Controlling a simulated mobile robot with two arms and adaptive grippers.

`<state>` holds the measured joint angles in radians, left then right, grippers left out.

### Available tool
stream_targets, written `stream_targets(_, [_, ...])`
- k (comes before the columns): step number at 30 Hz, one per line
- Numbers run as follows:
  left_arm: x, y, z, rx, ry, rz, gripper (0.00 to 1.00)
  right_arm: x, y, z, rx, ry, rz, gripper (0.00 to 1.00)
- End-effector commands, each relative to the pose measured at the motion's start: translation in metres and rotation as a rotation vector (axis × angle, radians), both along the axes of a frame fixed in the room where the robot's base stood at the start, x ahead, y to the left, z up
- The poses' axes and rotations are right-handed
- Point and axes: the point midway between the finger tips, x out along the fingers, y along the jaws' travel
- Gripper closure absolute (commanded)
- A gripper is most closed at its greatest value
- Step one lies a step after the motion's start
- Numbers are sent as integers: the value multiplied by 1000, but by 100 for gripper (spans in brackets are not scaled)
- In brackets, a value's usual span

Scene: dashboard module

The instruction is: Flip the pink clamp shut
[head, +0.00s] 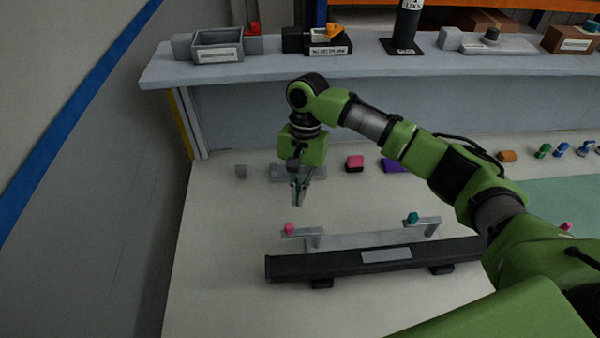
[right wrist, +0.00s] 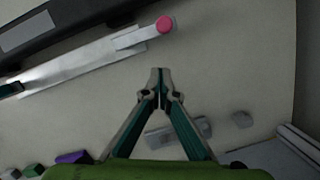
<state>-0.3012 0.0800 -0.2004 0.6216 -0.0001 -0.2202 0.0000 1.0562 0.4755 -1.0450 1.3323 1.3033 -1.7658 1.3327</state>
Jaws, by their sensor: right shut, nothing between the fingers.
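The pink clamp (head: 289,229) is a small pink-tipped piece at the left end of a pale metal bracket (head: 365,239) on a black bar (head: 350,262). In the right wrist view the pink tip (right wrist: 165,24) lies at the end of a pale lever, beyond my fingertips. A teal-tipped clamp (head: 413,218) stands at the bracket's right end. My right gripper (head: 299,198) points down, shut and empty, behind the pink clamp and apart from it; its fingertips also meet in the right wrist view (right wrist: 160,74). My left gripper is out of view.
A grey part (head: 285,172) lies behind my right gripper, with a small grey block (head: 241,171) left of it. A pink block (head: 355,163) and a purple block (head: 394,165) are further right. A shelf (head: 370,66) with bins runs along the back. The table's left front is clear.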

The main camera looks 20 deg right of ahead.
Motion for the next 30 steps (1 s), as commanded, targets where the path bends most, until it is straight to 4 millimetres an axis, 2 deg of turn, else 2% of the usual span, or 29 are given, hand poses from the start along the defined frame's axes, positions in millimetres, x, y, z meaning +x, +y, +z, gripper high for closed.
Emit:
stream_targets(1, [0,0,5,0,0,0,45,-3,1,-8,-1,3,0,100])
stream_targets(3, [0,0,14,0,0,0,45,-13,8,-4,0,0,4,100])
stream_targets(6, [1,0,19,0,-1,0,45,-24,16,-5,-1,-1,4,100])
stream_targets(12, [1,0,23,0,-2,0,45,-35,22,-8,-1,0,1,100])
stream_targets(30, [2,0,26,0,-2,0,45,-30,20,-7,-1,0,30,100])
